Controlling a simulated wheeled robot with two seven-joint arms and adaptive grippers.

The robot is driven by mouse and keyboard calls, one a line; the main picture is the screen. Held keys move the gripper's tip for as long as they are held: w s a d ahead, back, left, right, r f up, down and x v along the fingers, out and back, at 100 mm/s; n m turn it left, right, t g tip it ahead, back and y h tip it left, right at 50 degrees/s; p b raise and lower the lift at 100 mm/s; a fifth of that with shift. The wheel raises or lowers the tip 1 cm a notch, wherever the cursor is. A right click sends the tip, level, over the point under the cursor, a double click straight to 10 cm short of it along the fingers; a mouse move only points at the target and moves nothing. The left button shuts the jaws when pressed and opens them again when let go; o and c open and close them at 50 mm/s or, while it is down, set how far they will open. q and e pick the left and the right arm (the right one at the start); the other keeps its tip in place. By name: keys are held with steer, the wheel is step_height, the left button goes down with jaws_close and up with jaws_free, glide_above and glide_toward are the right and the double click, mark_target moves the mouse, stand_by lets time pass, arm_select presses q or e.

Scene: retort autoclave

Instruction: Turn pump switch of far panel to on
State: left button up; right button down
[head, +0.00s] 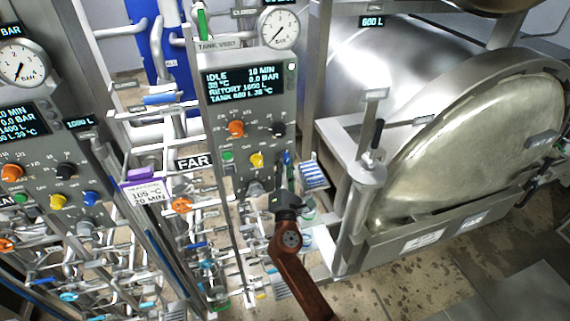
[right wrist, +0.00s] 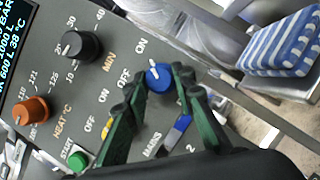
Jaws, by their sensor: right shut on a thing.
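The far panel (head: 222,128) is a grey upright console with a lit display, beside the FAR sign. Its blue rotary switch (right wrist: 158,78) sits at the lower right of the knobs, with ON and OFF lettering beside it. Its white mark points up and left in the right wrist view, roughly towards ON. The name of this switch is hidden. My right gripper (head: 286,178) reaches up from below, and its green fingers (right wrist: 158,88) are shut on the blue switch, one on each side. A yellow knob (head: 256,160) lies left of it, mostly hidden by a finger in the right wrist view. My left gripper is not in view.
An orange heat knob (right wrist: 31,110), a black minutes knob (right wrist: 81,45) and a green start button (right wrist: 78,159) share the panel. A blue-striped block (right wrist: 283,42) sits right of the panel. A similar panel (head: 50,150) and many pipes stand left; a large round retort door (head: 470,150) stands right.

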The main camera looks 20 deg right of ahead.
steer(key=c, duration=1.6)
jaws_free()
steer(key=v, duration=1.2)
steer(key=shift+f, duration=0.1)
